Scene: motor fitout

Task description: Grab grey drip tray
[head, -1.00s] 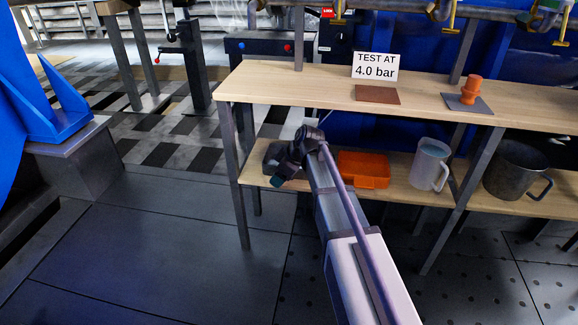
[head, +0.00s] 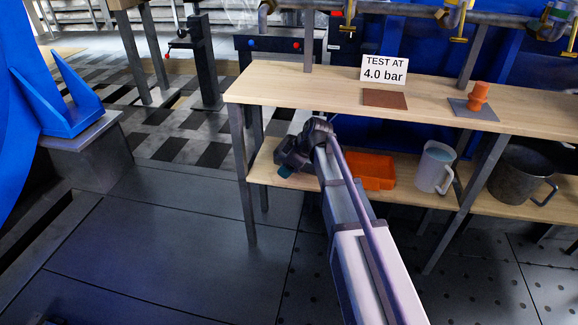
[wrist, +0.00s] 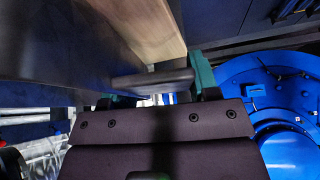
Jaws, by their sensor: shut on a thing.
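My gripper (head: 286,170) is at the left part of the lower shelf, below the tabletop. Its teal fingertips also show in the wrist view (wrist: 152,84), one on each side of a grey bar. The gripper is shut on this bar (wrist: 150,80), which appears to be part of the grey drip tray. A wide dark grey surface beside it fills the left of the wrist view. I cannot tell the tray's whole outline; in the head view my wrist and arm hide it.
The lower shelf (head: 408,196) also holds an orange bin (head: 372,171), a clear jug (head: 434,168) and a dark grey pot (head: 520,175). The tabletop (head: 300,84) is close overhead, with a table leg (head: 242,165) to the left. The floor in front is open.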

